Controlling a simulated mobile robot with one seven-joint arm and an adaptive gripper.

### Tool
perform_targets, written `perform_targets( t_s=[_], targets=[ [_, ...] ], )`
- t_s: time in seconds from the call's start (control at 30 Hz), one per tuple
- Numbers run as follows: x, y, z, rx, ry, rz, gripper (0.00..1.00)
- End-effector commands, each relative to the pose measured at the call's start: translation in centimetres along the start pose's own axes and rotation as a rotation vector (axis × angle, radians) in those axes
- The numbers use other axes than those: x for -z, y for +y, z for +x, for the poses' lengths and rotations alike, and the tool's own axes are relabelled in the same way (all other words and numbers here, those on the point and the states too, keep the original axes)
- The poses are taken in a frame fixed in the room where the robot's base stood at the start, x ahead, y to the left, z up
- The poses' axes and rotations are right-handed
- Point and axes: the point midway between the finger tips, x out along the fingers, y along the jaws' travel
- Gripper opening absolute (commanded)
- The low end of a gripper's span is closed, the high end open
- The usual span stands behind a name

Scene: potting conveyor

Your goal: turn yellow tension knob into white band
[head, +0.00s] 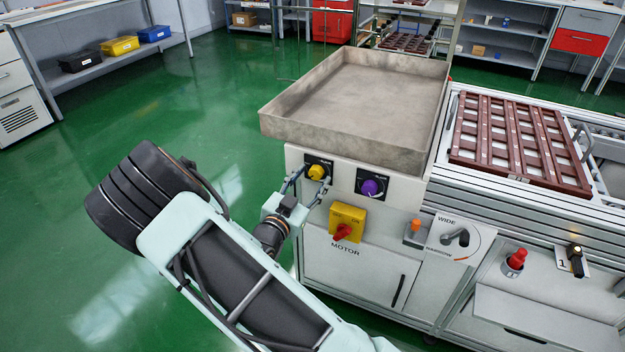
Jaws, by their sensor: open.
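The yellow tension knob (317,172) sits on a small dark dial plate on the white front panel (412,187), below the left part of the grey tray. My gripper (308,184) is just in front of the knob and below it, with its fingers spread apart and nothing held between them. One finger is to the left of the knob and the other is close to its lower right. Contact with the knob cannot be told. The markings on the dial are too small to read, and I cannot make out a white band.
A purple knob (370,187) is to the right on the same panel. Below are the yellow motor switch (347,220) with a red handle, an orange button (415,226) and a wide/narrow lever (455,239). The grey tray (280,127) overhangs above. Green floor is open to the left.

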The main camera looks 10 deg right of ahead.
Motion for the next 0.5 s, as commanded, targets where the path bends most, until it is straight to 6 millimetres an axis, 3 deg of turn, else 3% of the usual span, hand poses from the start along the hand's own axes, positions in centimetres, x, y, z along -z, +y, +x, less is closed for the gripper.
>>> perform_targets(
  t_s=[0.4, 0.5],
  targets=[
    [0.01, -0.02, 0.99, 0.001, -0.001, -0.001, 0.46],
    [0.01, -0.02, 0.98, 0.001, -0.001, -0.001, 0.35]
  ],
)
